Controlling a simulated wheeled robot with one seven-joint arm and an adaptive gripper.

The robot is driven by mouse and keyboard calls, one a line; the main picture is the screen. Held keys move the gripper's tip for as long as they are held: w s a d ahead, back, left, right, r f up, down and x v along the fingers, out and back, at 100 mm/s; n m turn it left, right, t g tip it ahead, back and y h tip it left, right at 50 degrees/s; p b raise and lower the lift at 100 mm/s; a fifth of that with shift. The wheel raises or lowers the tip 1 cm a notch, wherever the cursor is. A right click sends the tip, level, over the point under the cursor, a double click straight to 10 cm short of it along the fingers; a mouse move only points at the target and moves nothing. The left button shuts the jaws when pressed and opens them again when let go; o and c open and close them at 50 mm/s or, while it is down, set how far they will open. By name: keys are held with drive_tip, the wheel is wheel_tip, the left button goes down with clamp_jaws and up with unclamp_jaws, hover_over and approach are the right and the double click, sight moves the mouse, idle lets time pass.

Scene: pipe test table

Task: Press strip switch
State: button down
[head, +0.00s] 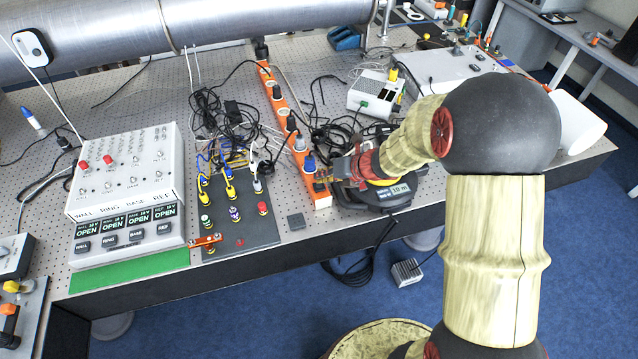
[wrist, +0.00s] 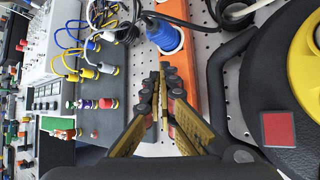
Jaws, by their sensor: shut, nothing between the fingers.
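The orange power strip (head: 271,92) runs along the perforated table from the back to near the front edge, with several plugs in it. In the wrist view the strip (wrist: 176,10) runs down past a blue plug (wrist: 163,36). My gripper (head: 321,180) is over the strip's near end, just in front of the blue plug (head: 309,163). In the wrist view my gripper's fingertips (wrist: 163,72) are together and empty, over the strip beside the blue plug. I cannot make out the strip switch, which is probably hidden by the fingers. Whether the fingertips touch the strip is unclear.
A black round device with a yellow part (wrist: 302,45) and a display (head: 394,193) stands close right of the strip. A grey panel with colored connectors (head: 240,235) lies left. Loose black cables (head: 225,118) crowd behind. A white control box (head: 125,185) stands further left.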

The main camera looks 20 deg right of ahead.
drive_tip(key=shift+r, duration=0.2)
wheel_tip(320, 180, up, 5)
drive_tip(key=p, duration=0.4)
drive_tip(key=shift+p, duration=0.4)
drive_tip(key=shift+f, duration=0.1)
idle(0.6)
